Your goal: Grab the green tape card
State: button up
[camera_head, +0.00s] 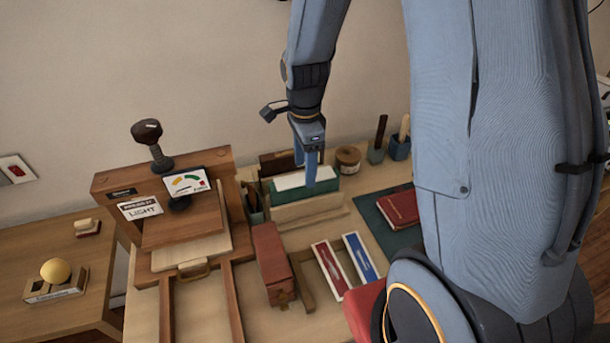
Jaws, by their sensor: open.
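Two slim cards with pale strips lie side by side on the bench, one red (331,270) and one blue (360,257). I see no matching green card lying beside them. A green block with a white top (290,197) stands behind them; I cannot tell whether this is the green tape card. My gripper (311,182) points down at the right part of this block, its blue fingers overlapping the white top. The fingers are open, but their gap is hard to see from this angle. I cannot tell whether they touch the block.
A wooden press (164,222) with a dial stands at the left. A reddish box (270,264) sits left of the cards. A red book (399,209) lies on a dark green mat (372,216). A tape roll (348,159) stands behind. My arm hides the right side.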

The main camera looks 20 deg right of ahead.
jog(key=shift+f, duration=0.6)
jog(key=shift+c, duration=0.2)
jog(key=c, duration=1.1)
jog(key=shift+r, duration=0.15)
